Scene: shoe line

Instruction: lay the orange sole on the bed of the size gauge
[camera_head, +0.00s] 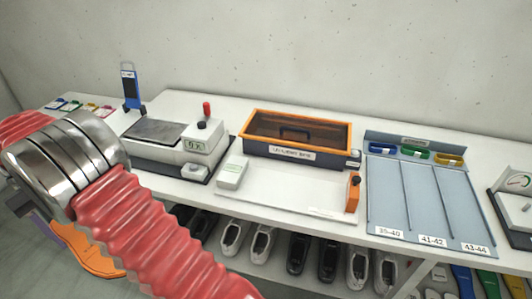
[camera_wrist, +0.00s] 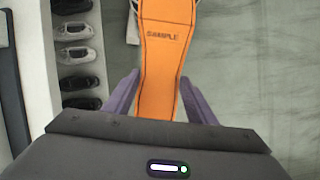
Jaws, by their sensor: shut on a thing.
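My gripper (camera_wrist: 158,98) is shut on the orange sole (camera_wrist: 166,55), with a purple finger along each edge. The word SAMPLE is on the sole's upper face. In the head view the orange sole (camera_head: 95,258) shows at the lower left, beyond my red-sleeved arm, in front of and below the bench top. My arm hides much of it and most of the gripper.
An orange-rimmed bin (camera_head: 290,152) with a dark lid stands mid-bench. A blue upright device (camera_head: 131,85) stands behind the gauge. A grey-blue sorting tray (camera_head: 425,200) with lanes lies right. Several shoes (camera_head: 262,243) fill the shelf below. A dial instrument (camera_head: 517,182) stands far right.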

